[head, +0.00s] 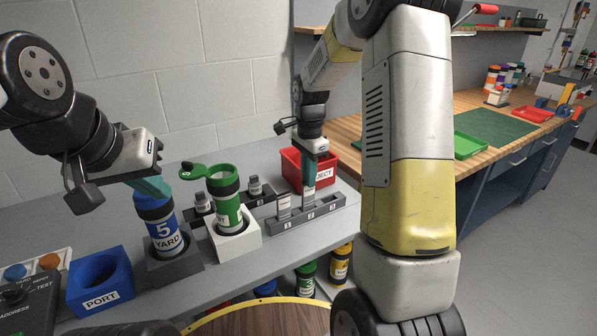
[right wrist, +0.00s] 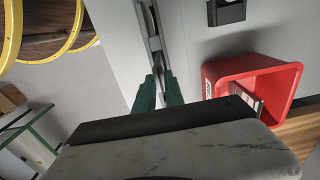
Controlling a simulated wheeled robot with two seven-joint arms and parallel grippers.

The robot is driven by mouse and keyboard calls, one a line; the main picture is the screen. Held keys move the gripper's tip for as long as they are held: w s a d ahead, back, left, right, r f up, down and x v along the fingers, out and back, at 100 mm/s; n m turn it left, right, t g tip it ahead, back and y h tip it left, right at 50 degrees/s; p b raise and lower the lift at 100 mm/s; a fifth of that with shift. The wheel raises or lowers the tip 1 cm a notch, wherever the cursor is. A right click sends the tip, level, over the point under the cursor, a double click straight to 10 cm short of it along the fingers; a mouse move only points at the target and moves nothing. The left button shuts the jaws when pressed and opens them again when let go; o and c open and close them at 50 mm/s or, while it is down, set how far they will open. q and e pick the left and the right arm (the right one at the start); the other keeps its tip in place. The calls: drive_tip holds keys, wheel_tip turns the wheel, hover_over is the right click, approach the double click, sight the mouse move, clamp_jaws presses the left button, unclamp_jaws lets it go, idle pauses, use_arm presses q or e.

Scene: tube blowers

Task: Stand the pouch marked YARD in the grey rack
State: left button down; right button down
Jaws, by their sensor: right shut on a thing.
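My right gripper (head: 309,182) is shut on a thin pale pouch (head: 308,200), upright at the middle of the grey rack (head: 322,216). Its print is too small to read, and I cannot tell if its bottom touches the slot floor. In the right wrist view the teal fingertips (right wrist: 160,88) are close together over the rack (right wrist: 150,25). Another pale pouch (head: 284,205) stands in the rack's left slot. My left gripper (head: 150,188) is by the top of the blue tube marked 5 YARD (head: 166,230); its jaw gap is hidden.
The blue tube stands in a dark block (head: 175,266). A green tube (head: 226,200) with its lid swung open stands in a white block (head: 236,243). An empty blue PORT block (head: 100,282) is at left. A red REJECT bin (head: 322,168) stands behind the rack.

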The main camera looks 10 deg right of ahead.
drive_tip(key=shift+f, duration=0.75)
drive_tip(key=c, duration=1.4)
unclamp_jaws()
drive_tip(key=shift+c, duration=0.2)
wheel_tip(320, 180, up, 12)
drive_tip(key=s+a+r+n+t+y, duration=0.1)
drive_tip(key=s+r+n+t, duration=0.2)
drive_tip(key=s+n, duration=0.4)
drive_tip(key=s+a+r+n+t+y, duration=0.1)
drive_tip(key=s+r+n+t, duration=0.2)
drive_tip(key=s, duration=1.4)
drive_tip(key=shift+s+r+n, duration=0.15)
drive_tip(key=shift+r+n, duration=0.15)
drive_tip(key=shift+n, duration=2)
